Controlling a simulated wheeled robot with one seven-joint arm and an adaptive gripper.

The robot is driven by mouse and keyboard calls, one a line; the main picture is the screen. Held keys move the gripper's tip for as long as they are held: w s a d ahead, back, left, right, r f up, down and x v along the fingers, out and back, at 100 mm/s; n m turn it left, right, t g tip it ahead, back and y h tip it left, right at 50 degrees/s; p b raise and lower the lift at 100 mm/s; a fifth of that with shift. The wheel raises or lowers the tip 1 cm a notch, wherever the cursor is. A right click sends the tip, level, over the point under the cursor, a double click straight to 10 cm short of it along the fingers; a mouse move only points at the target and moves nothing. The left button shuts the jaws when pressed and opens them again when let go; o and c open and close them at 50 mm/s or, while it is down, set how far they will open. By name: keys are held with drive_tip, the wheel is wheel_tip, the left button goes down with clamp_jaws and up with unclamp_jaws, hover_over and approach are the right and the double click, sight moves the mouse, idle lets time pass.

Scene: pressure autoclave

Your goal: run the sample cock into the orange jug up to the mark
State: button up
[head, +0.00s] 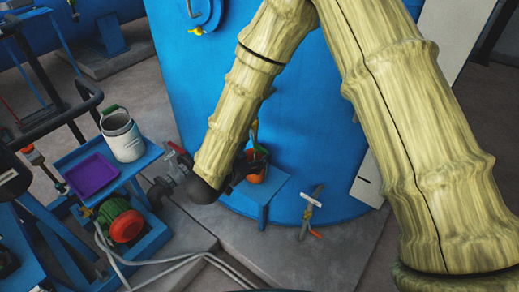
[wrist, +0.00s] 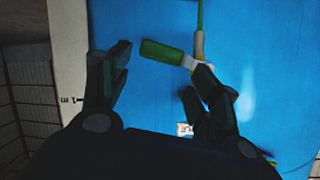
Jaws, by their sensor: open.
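The orange jug (head: 257,174) stands on a small blue shelf (head: 272,190) against the big blue vessel (head: 300,160). My gripper partly covers it, and its mark cannot be made out. A yellowish cock (head: 254,130) shows above the jug. In the wrist view, a green lever handle (wrist: 162,52) sticks out to the left from a pale fitting on a yellowish pipe (wrist: 199,45). My gripper (head: 240,172) is open and empty, close to the jug in the head view. In the wrist view its fingers (wrist: 156,76) spread below and either side of the green handle. The jug is not recognisable there.
An orange-handled valve (head: 311,205) sits low at the vessel's right. At left, a blue bench carries a white pail (head: 122,137) and a purple tray (head: 92,175). A green motor (head: 120,225), a red-handled valve and hoses are close by. Floor at lower right is clear.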

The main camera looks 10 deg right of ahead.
drive_tip(key=v, duration=0.6)
idle(7.4)
